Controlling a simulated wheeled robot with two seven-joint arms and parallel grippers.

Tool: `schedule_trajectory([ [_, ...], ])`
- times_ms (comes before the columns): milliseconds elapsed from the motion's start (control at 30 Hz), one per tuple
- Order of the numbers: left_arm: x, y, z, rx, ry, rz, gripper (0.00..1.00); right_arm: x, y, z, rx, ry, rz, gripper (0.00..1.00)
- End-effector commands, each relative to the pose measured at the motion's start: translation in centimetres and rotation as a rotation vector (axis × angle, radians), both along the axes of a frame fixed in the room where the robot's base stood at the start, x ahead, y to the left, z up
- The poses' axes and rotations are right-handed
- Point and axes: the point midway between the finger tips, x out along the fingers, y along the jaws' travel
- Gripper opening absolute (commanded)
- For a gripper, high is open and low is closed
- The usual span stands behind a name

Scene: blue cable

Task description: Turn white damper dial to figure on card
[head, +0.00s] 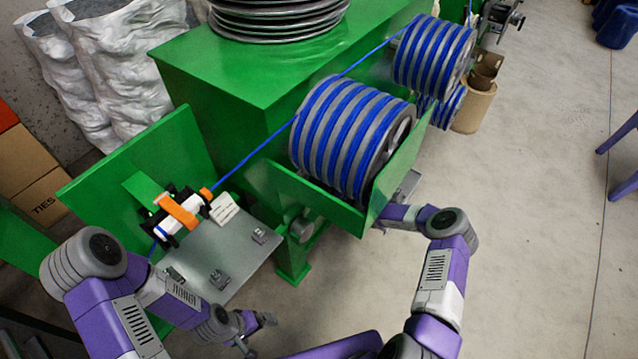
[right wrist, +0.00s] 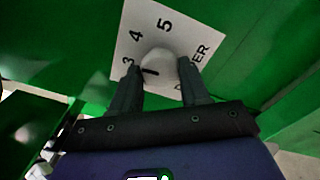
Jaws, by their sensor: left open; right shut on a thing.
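The white damper dial (right wrist: 159,62) shows in the right wrist view on a white plate (right wrist: 131,23) with the figures 3, 4 and 5 and part of a word. A dark mark on the dial lies toward the 3 side. My right gripper (right wrist: 158,75) is shut on the dial, one finger on each side. In the head view the dial and this gripper are hidden behind the green machine. A small white card (head: 224,208) stands by the orange clamp; its print is too small to read. My left gripper (head: 258,334) is open and empty, low in the head view.
Blue cable (head: 253,151) runs from the large striped drum (head: 350,140) to the orange clamp (head: 178,211) above a grey metal shelf (head: 222,262). Green machine panels surround the drum. Bare floor (head: 540,180) lies to the right.

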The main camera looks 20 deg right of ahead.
Motion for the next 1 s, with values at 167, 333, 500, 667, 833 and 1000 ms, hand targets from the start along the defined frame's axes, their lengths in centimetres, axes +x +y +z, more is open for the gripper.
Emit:
schedule_trajectory([
  [167, 0.0, 0.0, 0.0, 0.0, 0.0, 0.0, 1.0, -0.1, 0.0, -0.1, 0.001, 0.002, 0.0, 0.15],
  [333, 0.0, 0.0, 0.0, 0.0, 0.0, 0.0, 1.0, -0.1, 0.0, -0.1, 0.0, 0.002, 0.001, 0.47],
  [500, 0.0, 0.0, 0.0, 0.0, 0.0, 0.0, 1.0, 0.0, 0.0, -0.1, 0.0, 0.002, 0.0, 0.71],
  [667, 0.0, 0.0, 0.0, 0.0, 0.0, 0.0, 1.0, 0.0, 0.0, 0.0, 0.0, 0.0, 0.001, 0.71],
  [833, 0.0, 0.0, 0.1, 0.0, 0.0, 0.0, 1.0, -0.3, -0.3, 0.0, -0.001, 0.001, -0.001, 0.71],
  [1000, 0.0, 0.0, 0.8, 0.0, 0.0, 0.0, 1.0, -2.3, -1.9, 0.0, -0.001, 0.002, -0.002, 0.71],
])
